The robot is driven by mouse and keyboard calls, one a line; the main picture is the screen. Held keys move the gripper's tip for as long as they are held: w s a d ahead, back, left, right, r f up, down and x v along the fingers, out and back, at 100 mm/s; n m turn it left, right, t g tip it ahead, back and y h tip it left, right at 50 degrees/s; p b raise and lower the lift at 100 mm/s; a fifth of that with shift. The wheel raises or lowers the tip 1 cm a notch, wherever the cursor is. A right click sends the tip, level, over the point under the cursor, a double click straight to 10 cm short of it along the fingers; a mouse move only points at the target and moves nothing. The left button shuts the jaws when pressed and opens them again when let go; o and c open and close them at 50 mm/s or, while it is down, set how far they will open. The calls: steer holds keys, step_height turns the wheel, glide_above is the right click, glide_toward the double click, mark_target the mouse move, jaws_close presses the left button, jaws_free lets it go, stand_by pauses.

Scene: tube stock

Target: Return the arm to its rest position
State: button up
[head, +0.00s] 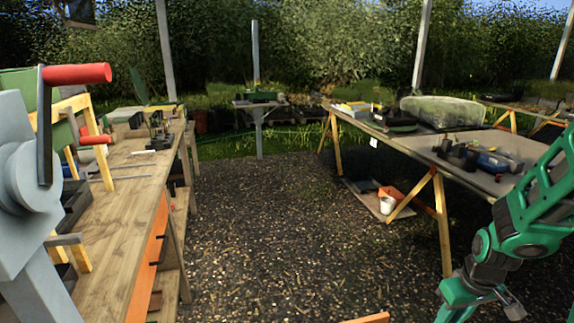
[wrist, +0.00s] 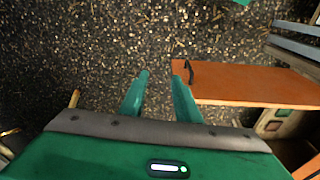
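My green arm (head: 535,215) shows at the right edge of the head view, bent, in front of the right-hand table. Its lower end runs down to the bottom edge, where part of it is cut off. In the wrist view my gripper (wrist: 162,78) has its two green fingers apart. Only gravel ground shows between them, and nothing is held. An orange panel (wrist: 250,84) with a dark handle lies just right of the fingers in the wrist view; I cannot tell whether it touches them.
A wooden workbench (head: 128,200) with orange drawer fronts stands at left, a grey machine with a red handle (head: 78,74) close in front. A trestle table (head: 400,139) holding tools stands at right.

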steer(key=s+d+r+m+g, duration=0.1)
steer(key=s+r+m, duration=0.6)
steer(key=s+r, duration=0.9)
steer(key=shift+s+d+r+m+g, duration=0.25)
steer(key=shift+s+r+m+g, duration=0.05)
steer(key=shift+m, duration=0.1)
steer(key=shift+w+f, duration=0.25)
steer(key=shift+w, duration=0.35)
